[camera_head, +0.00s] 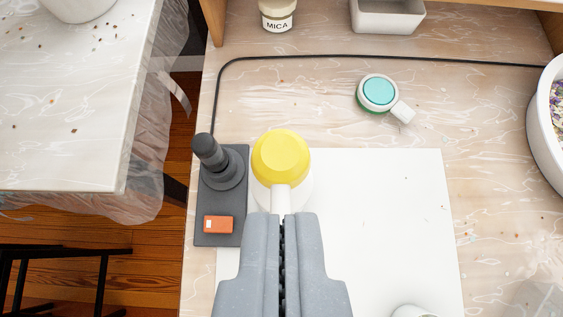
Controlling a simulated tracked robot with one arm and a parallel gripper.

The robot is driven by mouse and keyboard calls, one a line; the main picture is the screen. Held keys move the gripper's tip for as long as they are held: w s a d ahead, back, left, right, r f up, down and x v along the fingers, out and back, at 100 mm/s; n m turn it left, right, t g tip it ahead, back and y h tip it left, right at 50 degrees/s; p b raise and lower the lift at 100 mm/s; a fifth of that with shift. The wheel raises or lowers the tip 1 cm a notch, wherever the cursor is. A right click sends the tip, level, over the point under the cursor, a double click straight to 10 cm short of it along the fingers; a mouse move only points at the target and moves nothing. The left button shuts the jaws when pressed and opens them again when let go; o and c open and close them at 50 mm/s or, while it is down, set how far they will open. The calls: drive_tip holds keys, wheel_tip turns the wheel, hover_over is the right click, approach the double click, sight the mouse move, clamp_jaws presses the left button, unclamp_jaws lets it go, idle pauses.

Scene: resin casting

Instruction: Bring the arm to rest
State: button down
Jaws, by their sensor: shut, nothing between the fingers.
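My gripper (283,222) reaches in from the bottom centre of the view. Its two grey fingers are shut with nothing held between them. Its tips appear just in front of a round yellow-topped thing (281,157) with a white base and a white handle pointing toward me. The tips overlap the handle's near end in the picture; I cannot tell whether they touch it.
A dark base (232,160) with a black knob and orange switch (218,224) stands left of the yellow-topped thing. A white sheet (390,220) lies right. Farther back are a teal-topped round thing (379,91), MICA jar (278,16), grey tray (388,17) and black cable (330,57).

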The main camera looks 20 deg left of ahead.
drive_tip(key=d+r+m+t+h, duration=0.15)
drive_tip(key=d+r+t, duration=0.35)
drive_tip(key=d+r, duration=2.3)
drive_tip(key=s+d+r+m+t, duration=0.1)
drive_tip(key=s+d+r, duration=0.5)
drive_tip(key=d+r, duration=0.2)
drive_tip(key=shift+s+d+r+h, duration=0.15)
drive_tip(key=shift+d+r+h, duration=0.2)
drive_tip(key=shift+d+r, duration=0.05)
